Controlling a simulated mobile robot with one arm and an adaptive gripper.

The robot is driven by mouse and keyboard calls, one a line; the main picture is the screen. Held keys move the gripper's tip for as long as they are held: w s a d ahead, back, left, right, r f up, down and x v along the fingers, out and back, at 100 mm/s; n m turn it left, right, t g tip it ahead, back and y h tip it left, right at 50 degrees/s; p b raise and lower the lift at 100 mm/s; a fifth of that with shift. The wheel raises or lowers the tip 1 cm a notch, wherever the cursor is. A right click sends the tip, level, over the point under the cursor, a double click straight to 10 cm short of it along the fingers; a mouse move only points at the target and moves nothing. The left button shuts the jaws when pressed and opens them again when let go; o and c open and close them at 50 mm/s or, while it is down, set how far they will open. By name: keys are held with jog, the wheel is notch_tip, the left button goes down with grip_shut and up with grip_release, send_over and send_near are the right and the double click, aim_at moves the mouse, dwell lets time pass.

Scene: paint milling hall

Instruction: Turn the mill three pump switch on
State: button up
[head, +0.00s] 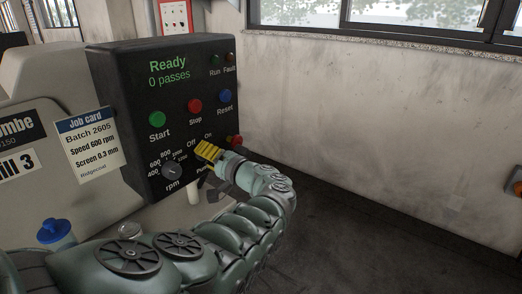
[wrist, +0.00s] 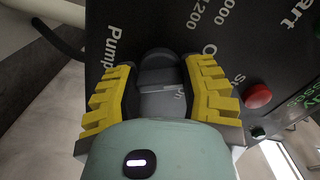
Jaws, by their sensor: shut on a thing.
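The mill three control box (head: 122,75) is a black panel reading "Ready" and "0 passes". My gripper (head: 208,153), with yellow ribbed fingers, is at its lower right, between the "Off", "On" and "Pump" labels. In the wrist view the two fingers are closed on the sides of the dark pump switch (wrist: 157,62), against the panel face. In the head view the gripper hides the switch. I cannot tell clearly which way the switch points.
The rpm dial (head: 172,170) is just left of my gripper. Above are the Start (head: 157,119), Stop (head: 195,106) and Reset (head: 225,96) buttons. A red button (head: 237,141) sticks out near my wrist. Floor at the right is clear.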

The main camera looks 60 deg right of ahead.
jog(key=shift+m, duration=0.3)
jog(key=shift+w+a+m, duration=0.1)
jog(key=shift+m, duration=0.5)
jog(key=m, duration=0.3)
jog(key=shift+m, duration=0.3)
jog(key=m+p, duration=0.2)
jog(key=m, duration=0.4)
jog(key=shift+m, duration=0.3)
jog(key=o, duration=1.2)
jog(key=shift+s, duration=0.2)
